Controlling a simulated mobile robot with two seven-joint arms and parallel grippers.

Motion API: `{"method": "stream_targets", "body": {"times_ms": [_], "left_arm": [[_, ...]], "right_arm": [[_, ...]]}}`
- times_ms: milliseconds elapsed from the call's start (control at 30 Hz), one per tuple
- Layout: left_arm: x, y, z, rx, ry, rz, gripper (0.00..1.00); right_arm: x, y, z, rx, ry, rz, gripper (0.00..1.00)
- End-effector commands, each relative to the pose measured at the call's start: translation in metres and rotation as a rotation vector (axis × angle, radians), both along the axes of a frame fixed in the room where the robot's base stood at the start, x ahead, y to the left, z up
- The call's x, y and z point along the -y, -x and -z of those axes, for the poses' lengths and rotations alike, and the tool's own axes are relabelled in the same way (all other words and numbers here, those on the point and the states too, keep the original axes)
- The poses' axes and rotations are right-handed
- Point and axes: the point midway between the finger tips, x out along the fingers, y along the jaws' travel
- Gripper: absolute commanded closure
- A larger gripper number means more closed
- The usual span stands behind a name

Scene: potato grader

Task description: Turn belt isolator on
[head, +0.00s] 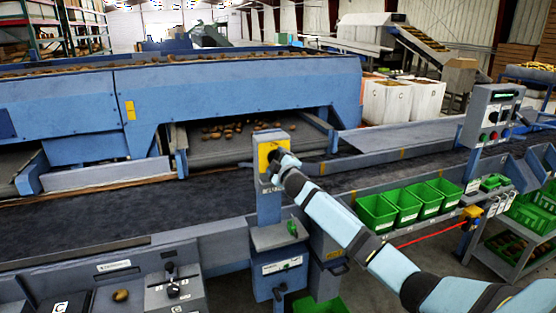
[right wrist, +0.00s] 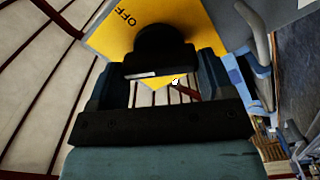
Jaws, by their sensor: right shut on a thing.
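The belt isolator is a yellow plate (head: 268,152) on a blue-grey post (head: 268,205) beside the dark belt. In the right wrist view its yellow plate (right wrist: 100,38) carries the word OFF at the upper left, and a black rotary knob (right wrist: 160,42) stands out from it. My right gripper (head: 277,165) is at the plate, its arm reaching in from the lower right. In the right wrist view its two fingers (right wrist: 160,75) are on either side of the knob and shut on it. The gripper hides most of the knob in the head view. My left gripper is not in view.
A dark conveyor belt (head: 100,214) runs behind the post. Green bins (head: 376,212) hang along the front rail to the right. A grey control box (head: 492,115) stands at the right. A panel with a joystick (head: 173,287) is at the lower left.

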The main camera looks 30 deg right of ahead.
Motion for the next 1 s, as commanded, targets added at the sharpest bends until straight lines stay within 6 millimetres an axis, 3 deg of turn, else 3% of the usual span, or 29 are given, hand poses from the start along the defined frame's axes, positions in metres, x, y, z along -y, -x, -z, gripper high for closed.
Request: {"method": "stream_targets", "body": {"times_ms": [500, 1000], "left_arm": [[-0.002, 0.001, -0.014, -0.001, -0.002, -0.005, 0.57], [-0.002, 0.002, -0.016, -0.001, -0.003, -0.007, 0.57]], "right_arm": [[0.0, 0.0, 0.001, -0.095, 0.391, 0.0, 0.49], [-0.001, 0.0, 0.003, -0.123, 0.508, 0.0, 0.49]]}}
